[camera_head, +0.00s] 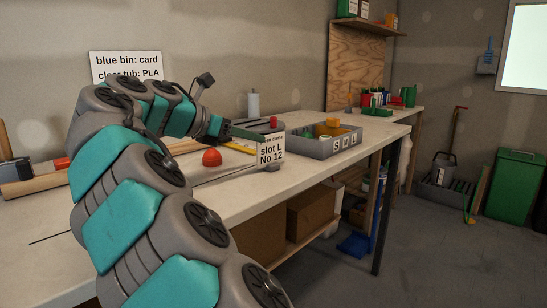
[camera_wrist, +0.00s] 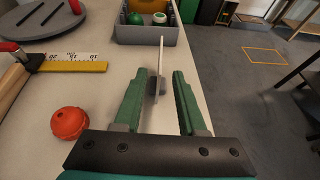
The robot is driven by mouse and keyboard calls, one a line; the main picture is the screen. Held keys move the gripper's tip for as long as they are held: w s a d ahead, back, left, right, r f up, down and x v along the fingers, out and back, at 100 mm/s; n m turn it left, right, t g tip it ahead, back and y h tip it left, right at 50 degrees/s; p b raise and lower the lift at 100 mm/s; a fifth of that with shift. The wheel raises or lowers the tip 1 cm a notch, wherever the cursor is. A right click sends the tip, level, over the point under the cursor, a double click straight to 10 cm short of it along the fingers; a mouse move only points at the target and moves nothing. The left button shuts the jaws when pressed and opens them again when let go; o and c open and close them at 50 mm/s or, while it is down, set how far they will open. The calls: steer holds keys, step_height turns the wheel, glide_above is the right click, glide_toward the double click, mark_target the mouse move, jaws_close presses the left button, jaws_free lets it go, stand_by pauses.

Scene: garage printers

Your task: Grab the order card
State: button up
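The order card (camera_head: 271,149) is a white upright card reading "slot L No 12", in a small dark holder near the front edge of the workbench. In the wrist view the card (camera_wrist: 161,57) shows almost edge-on, its holder (camera_wrist: 155,86) below it. My gripper (camera_wrist: 160,78) is open, with green fingers either side of the card's line. Nothing is held, and I cannot tell whether a finger touches the holder. In the head view my gripper (camera_head: 240,133) points right toward the card, its tips partly hidden.
The workbench edge drops to the floor at the right. A wall sign (camera_head: 126,66) hangs behind my arm.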

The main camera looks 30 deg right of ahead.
glide_above(271, 163)
step_height(271, 163, down, 2)
steer(key=shift+w+d+f, duration=0.1)
steer(key=shift+w+d, duration=0.05)
jaws_close()
stand_by(0.4)
